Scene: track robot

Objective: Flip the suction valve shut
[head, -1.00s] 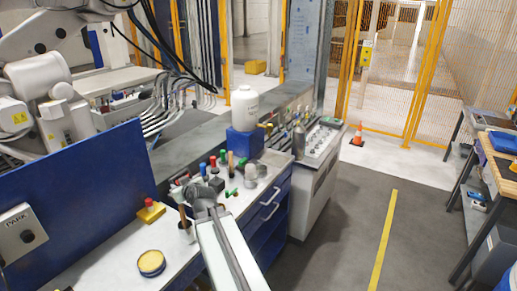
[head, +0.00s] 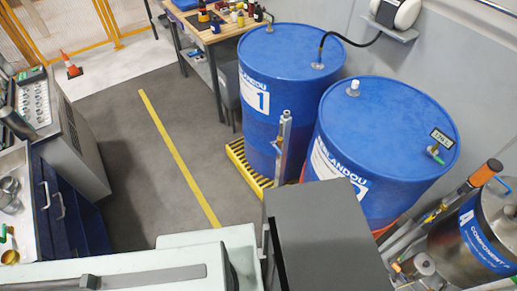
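Two blue drums stand at the right. The left drum (head: 290,105) has a fitting (head: 318,65) on top with a black hose. The right drum (head: 385,150) has a small tagged valve with a green handle (head: 435,151) on its lid. A steel tank (head: 470,245) marked as a component stands at the lower right, with a blue lever (head: 502,183) on top and an orange-gripped tool or handle (head: 486,173) beside it. I cannot tell which of these is the suction valve. My gripper is out of view; only pale and dark parts of my arm show along the bottom.
Grey floor (head: 165,150) with a yellow line (head: 180,160) lies open in the middle. A yellow grate (head: 245,165) sits under the left drum. A wooden bench (head: 215,32) stands at the back, a cabinet (head: 75,150) at the left, and an orange cone (head: 70,64) by the fence.

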